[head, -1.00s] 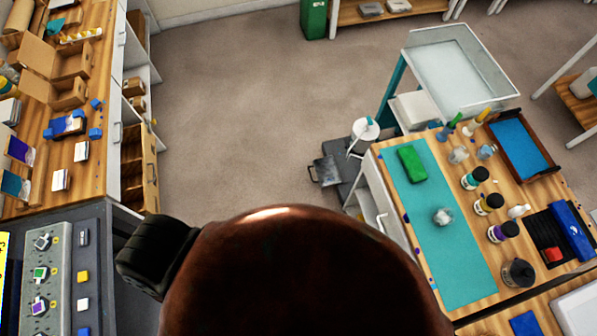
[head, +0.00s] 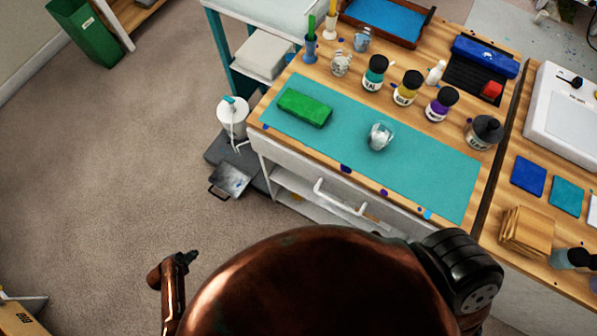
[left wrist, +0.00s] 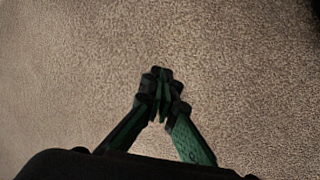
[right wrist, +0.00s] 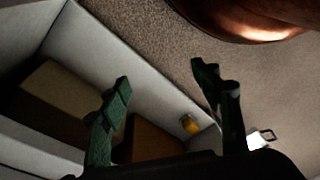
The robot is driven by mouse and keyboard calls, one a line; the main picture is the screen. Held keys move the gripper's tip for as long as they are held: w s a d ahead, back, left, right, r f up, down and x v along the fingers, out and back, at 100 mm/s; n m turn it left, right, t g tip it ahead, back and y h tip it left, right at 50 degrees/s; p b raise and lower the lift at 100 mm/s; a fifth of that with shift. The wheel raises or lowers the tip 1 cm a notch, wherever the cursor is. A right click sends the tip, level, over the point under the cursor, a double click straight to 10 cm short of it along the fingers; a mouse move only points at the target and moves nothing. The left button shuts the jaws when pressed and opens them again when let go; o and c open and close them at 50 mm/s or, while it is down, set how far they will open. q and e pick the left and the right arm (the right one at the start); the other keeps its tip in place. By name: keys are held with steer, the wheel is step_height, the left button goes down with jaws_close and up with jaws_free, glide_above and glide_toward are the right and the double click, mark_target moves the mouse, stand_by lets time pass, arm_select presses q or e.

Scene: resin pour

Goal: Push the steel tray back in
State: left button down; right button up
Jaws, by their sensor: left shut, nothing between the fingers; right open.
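A small grey metal tray with a dark handle, which looks like the steel tray (head: 233,180), sticks out at floor level from a dark base beside the workbench in the head view. My left gripper (head: 188,258) is above the floor, nearer to me than the tray and apart from it. The left wrist view shows its fingers (left wrist: 161,85) shut and empty over bare carpet. My right gripper (right wrist: 163,82) is open and empty in its wrist view, in front of shelf compartments with brown boxes. It is hidden in the head view.
A white canister (head: 232,118) stands on the dark base behind the tray. The workbench, with a teal mat (head: 415,160), a white bar handle (head: 338,200) on its front and several bottles, is to the right. A green bin (head: 85,35) is far left. Carpet left of the tray is clear.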

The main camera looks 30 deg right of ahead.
arm_select(q)
steer(key=w+d+f+n+h+b, duration=0.1)
steer(key=w+d+n+h+b, duration=0.15)
steer(key=w+d+b, duration=0.35)
steer(key=w+d+n+h+b, duration=0.2)
steer(key=w+n+b, duration=0.25)
steer(key=w, duration=0.45)
arm_select(e)
step_height(320, 180, up, 4)
steer(key=w+a, duration=0.1)
arm_select(q)
steer(key=w+d+r+b+x, duration=0.1)
steer(key=b+x, duration=0.7)
steer(key=x, duration=0.5)
steer(key=shift+d+r, duration=0.2)
steer(key=shift+r, duration=0.15)
arm_select(e)
steer(key=w+a+f+t+y, duration=0.1)
steer(key=w+a+f+t, duration=0.1)
steer(key=f, duration=0.4)
steer(key=w+a+f+t+y, duration=0.1)
steer(key=w+a+f+t, duration=0.1)
steer(key=w+f, duration=0.4)
steer(key=shift+a+f+t, duration=0.2)
steer(key=shift+f+t, duration=0.1)
steer(key=shift+t, duration=0.6)
